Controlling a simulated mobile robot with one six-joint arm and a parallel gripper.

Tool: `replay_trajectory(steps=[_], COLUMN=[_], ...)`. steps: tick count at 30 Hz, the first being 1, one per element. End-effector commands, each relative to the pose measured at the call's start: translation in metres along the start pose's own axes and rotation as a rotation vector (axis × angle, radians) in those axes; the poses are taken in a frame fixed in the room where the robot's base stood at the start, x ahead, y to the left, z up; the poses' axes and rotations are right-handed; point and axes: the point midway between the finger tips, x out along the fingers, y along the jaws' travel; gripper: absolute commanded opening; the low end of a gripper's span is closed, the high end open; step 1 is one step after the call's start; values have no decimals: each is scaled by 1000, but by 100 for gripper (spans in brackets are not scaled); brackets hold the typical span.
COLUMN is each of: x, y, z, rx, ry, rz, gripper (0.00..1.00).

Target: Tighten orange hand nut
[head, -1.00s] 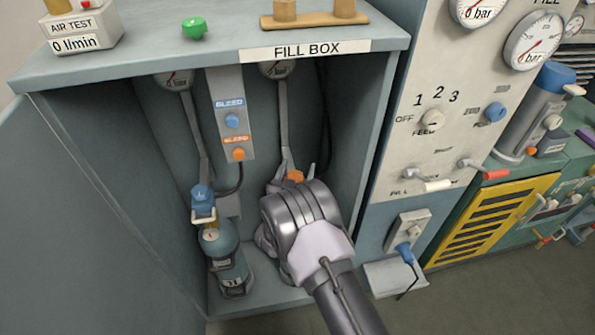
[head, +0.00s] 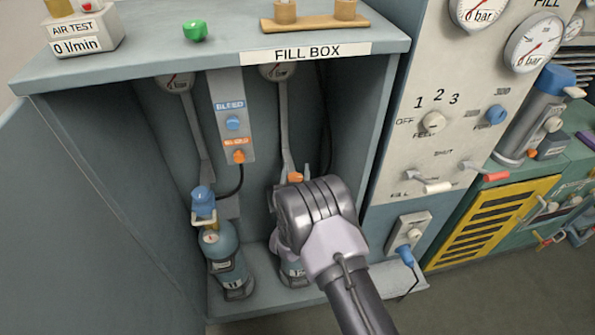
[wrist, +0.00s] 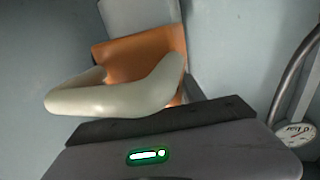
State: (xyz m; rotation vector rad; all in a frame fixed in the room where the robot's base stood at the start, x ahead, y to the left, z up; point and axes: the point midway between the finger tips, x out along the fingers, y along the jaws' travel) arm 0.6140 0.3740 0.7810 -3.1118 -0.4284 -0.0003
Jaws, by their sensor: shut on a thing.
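The orange hand nut (head: 295,177) is inside the fill box, at the lower end of the grey hose on the right. It is partly hidden by my wrist in the head view. My gripper (wrist: 120,95) is shut on the orange nut. In the head view my gripper (head: 306,174) is mostly behind my own wrist, with a pale tip showing beside the nut. The right cylinder (head: 294,272) stands below, mostly hidden.
The left cylinder (head: 232,262) with its blue hand nut (head: 203,198) stands to the left. Bleed knobs, blue (head: 232,123) and orange (head: 239,157), are on the back panel. The box's right wall (head: 358,130) is close to my wrist. An open door (head: 90,200) is at left.

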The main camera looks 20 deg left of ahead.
Motion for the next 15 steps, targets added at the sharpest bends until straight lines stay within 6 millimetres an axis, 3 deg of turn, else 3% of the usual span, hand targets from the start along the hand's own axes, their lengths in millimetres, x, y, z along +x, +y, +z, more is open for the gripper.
replay_trajectory(steps=[15], x=[-3], y=[-11], z=[2], rx=[0], ry=[-4], rz=[-462], gripper=[7])
